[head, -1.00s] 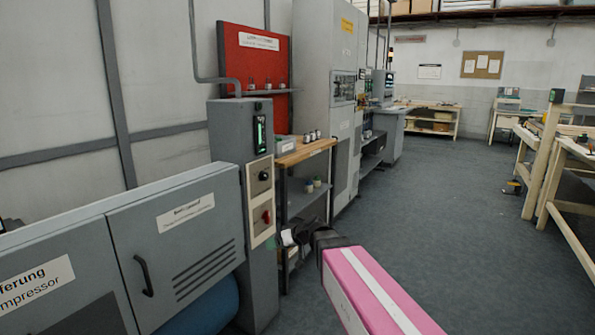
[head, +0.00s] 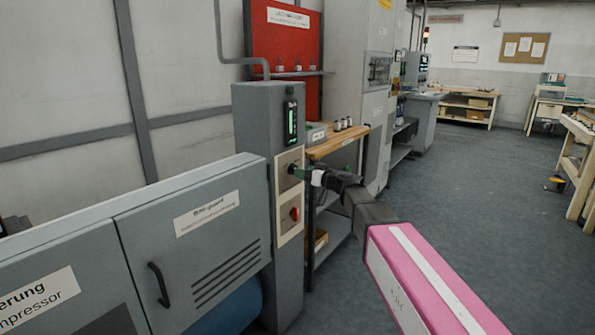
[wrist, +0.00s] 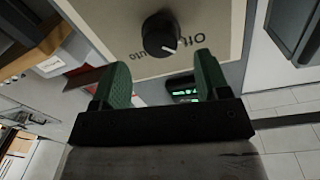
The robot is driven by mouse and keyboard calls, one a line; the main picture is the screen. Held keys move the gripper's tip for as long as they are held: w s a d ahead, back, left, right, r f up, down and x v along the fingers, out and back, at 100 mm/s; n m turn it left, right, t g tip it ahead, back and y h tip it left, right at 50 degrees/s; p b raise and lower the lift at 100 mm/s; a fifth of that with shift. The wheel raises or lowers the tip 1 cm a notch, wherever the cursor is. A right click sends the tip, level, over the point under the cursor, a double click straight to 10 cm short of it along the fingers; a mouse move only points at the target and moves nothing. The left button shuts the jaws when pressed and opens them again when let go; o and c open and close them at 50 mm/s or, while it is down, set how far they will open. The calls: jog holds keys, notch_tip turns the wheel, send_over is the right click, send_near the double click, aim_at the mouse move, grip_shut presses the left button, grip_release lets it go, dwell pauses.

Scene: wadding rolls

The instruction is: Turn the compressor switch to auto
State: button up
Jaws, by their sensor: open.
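The compressor switch (wrist: 160,34) is a black rotary knob with a white pointer mark on a pale panel plate. In the wrist view the lettering "Off" and "Auto" shows beside it, and the mark points toward the "Off" side. My gripper (wrist: 155,80) is open, its two green fingers spread and nothing between them. The knob lies just beyond the fingertips, apart from them as far as I can tell. In the head view my gripper (head: 298,172) is at the upper plate of the grey control column (head: 262,135) and hides most of the knob.
A red knob (head: 294,214) sits on the plate below. A green-lit display (head: 291,120) is above. The grey compressor cabinet (head: 190,235) stands at left, and a wooden-topped shelf (head: 340,143) stands close behind the column.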

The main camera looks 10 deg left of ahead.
jog(key=shift+x, duration=2.35)
jog(key=c, duration=0.9)
